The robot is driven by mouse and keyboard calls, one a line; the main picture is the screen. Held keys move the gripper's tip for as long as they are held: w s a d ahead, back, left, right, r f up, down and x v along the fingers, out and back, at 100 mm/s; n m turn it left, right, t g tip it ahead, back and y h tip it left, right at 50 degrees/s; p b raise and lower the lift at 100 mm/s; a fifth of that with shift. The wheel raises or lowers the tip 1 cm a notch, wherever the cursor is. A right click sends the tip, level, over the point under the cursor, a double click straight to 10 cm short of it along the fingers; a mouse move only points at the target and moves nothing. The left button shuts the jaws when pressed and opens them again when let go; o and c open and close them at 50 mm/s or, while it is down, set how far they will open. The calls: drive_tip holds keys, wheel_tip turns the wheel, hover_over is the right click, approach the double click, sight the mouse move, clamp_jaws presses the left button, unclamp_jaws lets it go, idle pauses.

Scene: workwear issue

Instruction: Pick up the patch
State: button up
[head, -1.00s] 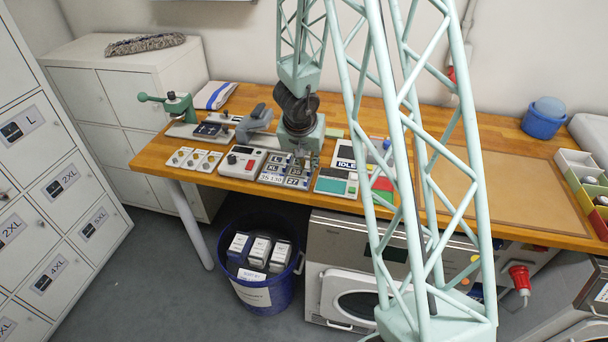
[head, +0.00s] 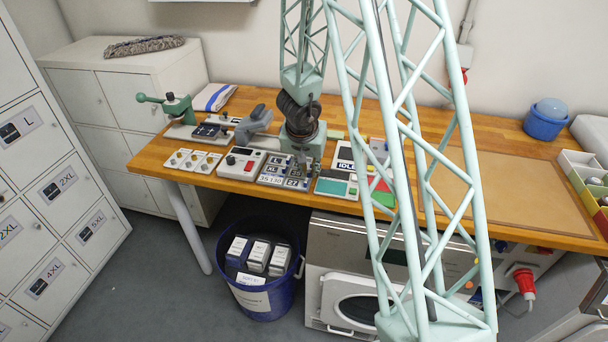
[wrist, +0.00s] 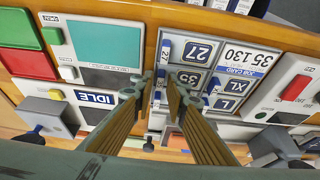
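Dark patch-like squares with pale size marks lie on the job card board (wrist: 241,68), which also shows in the head view (head: 270,181). In the wrist view, upside down, they include the 27 square (wrist: 200,51), the XL square (wrist: 234,87) and the L square (wrist: 226,103). Another numbered square (wrist: 188,77) is partly covered by a finger. I cannot tell which one the task means. My gripper (wrist: 162,82) is open, its fingers apart at the board's left edge in the wrist view. Nothing is clearly held between them. In the head view its fingertips are low over the board.
An IDLE panel (wrist: 97,99) and a teal-screened device (wrist: 105,43) lie beside the board. A green-handled press (head: 178,108) stands at the bench's left end. A brown mat (head: 500,190) lies clear at right.

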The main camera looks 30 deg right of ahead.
sight(309, 172)
drive_tip(key=c, duration=0.4)
drive_tip(key=shift+r, duration=0.15)
idle(0.4)
drive_tip(key=shift+r+p, duration=1.7)
drive_tip(key=shift+r, duration=0.05)
drive_tip(key=s+a+b, duration=0.1)
drive_tip(key=s, duration=0.4)
drive_tip(key=s+a+b, duration=0.2)
drive_tip(key=s, duration=0.3)
drive_tip(key=s+a+r+b, duration=0.1)
drive_tip(key=s+b, duration=0.1)
drive_tip(key=s, duration=0.3)
drive_tip(key=shift+s+a+r, duration=0.1)
drive_tip(key=shift+s+a, duration=0.05)
drive_tip(key=shift+a, duration=0.25)
drive_tip(key=shift+r, duration=0.1)
